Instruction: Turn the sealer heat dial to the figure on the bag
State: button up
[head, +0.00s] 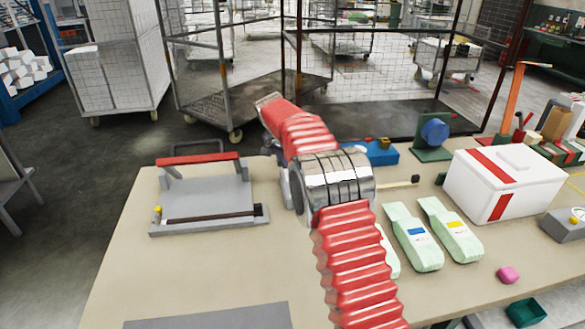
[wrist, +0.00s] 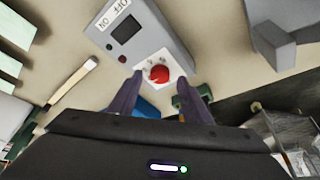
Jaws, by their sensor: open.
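A grey control box (wrist: 140,38) with a dark screen and an ON/OFF label fills the upper middle of the wrist view. Its red round dial (wrist: 160,74) sits on a white plate with small marks too blurred to read. My gripper (wrist: 162,87) is open, its two purple fingers on either side of the dial's lower edge; contact cannot be told. In the head view my arm hides the box and gripper.
A grey press with a red handle (head: 199,160) stands on the table's left. A white box with red stripes (head: 502,183) stands right. A pale stick with a dark tip (head: 398,184) lies behind the bags. A pink lump (head: 508,274) and green tray (head: 526,312) are front right.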

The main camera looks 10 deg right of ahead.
jog(key=v, duration=1.2)
jog(key=shift+r, duration=0.15)
jog(key=shift+a, duration=0.1)
jog(key=s+a+f+n+y, duration=0.1)
jog(key=s+f+n, duration=0.4)
jog(key=s+f, duration=0.1)
jog(key=s+d+r+n, duration=0.1)
jog(key=s, duration=1.2)
jog(key=s+d+r+n+t+y, duration=0.1)
jog(key=s+d+r, duration=0.1)
jog(key=s, duration=1.2)
jog(key=s+d+r+n+t+y, duration=0.1)
jog(key=s+d+r+n, duration=0.1)
jog(key=s, duration=1.2)
jog(key=shift+s+r, duration=0.25)
